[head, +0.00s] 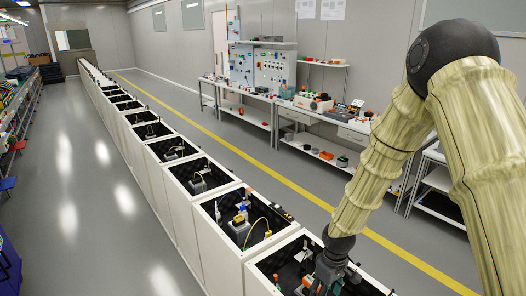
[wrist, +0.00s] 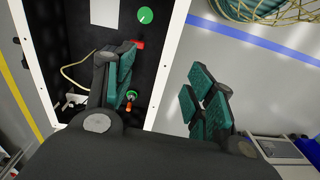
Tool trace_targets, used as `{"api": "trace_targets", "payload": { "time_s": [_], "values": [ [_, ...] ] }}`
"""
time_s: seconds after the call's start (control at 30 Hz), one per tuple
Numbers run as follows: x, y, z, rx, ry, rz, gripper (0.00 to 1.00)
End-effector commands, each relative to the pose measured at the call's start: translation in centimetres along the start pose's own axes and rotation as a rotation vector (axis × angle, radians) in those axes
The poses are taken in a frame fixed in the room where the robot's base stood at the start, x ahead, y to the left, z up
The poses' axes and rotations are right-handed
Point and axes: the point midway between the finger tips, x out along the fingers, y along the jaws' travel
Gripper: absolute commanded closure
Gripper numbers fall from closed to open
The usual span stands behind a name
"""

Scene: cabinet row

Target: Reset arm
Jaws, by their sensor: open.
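My gripper (head: 326,278) hangs at the lower right of the head view, over the nearest open cabinet (head: 262,272). In the wrist view my gripper (wrist: 160,92) shows two green-padded fingers spread well apart with nothing between them. The left finger overlaps the view of the cabinet's dark interior (wrist: 72,36); the right finger is over the grey floor. I cannot tell whether any finger touches the cabinet. My arm reaches down from the upper right in its pale, ribbed cover.
A row of white cabinets (head: 153,160) runs away to the upper left. Inside the nearest are a green disc (wrist: 146,15), a red part (wrist: 137,45) and a pale cable (wrist: 77,72). Workbenches (head: 325,122) stand at the right. The left aisle floor (head: 90,185) is clear.

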Motion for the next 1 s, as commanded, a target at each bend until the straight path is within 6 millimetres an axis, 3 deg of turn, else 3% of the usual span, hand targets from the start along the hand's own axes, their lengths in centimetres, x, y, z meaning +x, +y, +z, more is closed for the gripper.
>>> {"api": "trace_targets", "payload": {
  "time_s": [0.37,0.5,0.7,1.0],
  "values": [
    [7.7,-4.5,6.0,0.149,0.013,-0.060,0.45],
    [11.7,-7.2,10.4,0.255,0.016,-0.077,0.45],
    [16.0,-11.0,17.9,0.419,0.013,-0.068,0.45],
    [18.3,-14.1,26.1,0.577,0.004,-0.011,0.45]
  ]
}}
